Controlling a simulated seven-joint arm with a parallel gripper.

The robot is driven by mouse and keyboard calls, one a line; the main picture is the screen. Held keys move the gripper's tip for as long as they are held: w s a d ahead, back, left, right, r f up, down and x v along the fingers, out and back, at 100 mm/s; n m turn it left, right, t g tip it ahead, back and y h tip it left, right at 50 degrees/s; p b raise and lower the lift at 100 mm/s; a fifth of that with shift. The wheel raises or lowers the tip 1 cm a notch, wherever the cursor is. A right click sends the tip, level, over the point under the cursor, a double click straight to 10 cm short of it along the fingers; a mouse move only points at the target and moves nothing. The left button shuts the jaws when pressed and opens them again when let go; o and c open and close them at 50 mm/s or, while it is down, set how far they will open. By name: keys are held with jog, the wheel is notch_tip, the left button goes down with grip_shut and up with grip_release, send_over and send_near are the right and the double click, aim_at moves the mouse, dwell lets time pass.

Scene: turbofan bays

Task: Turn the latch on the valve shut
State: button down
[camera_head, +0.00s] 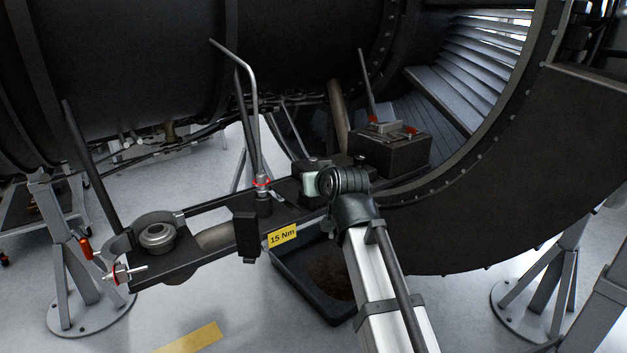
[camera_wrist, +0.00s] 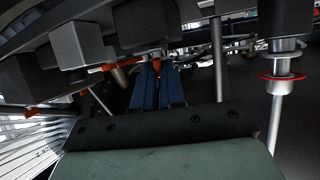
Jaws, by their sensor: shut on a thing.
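My gripper (camera_wrist: 158,78) has blue fingers that are shut on a small orange-red piece (camera_wrist: 157,67), which I take to be the valve's latch. Only part of this piece shows between the fingertips, so its angle cannot be told. In the head view, the pale green body of my gripper (camera_head: 309,186) shows beside my wrist, over the dark bracket. The fingers and the held piece are hidden there.
A black box (camera_head: 388,152) with red parts stands beside the engine casing. A thin bent rod (camera_head: 253,110) with a red ring rises left of my gripper. A round fitting (camera_head: 157,235) sits at the bracket's left end. A black tray (camera_head: 320,273) lies below.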

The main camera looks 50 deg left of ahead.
jog(key=shift+w+a+r+n+g+y, duration=0.1)
jog(key=shift+w+n+g+y, duration=0.15)
jog(key=shift+n+g, duration=0.75)
jog(key=shift+w+a+r+n+g+y, duration=0.1)
jog(key=shift+n+g+y, duration=0.15)
jog(key=shift+n+g, duration=0.7)
jog(key=shift+g, duration=0.35)
jog(key=c, duration=1.2)
grip_release()
jog(key=shift+f, duration=0.1)
jog(key=shift+d, duration=0.1)
jog(key=shift+d, duration=0.4)
jog(key=v, duration=1.3)
jog(key=shift+s+a, duration=0.1)
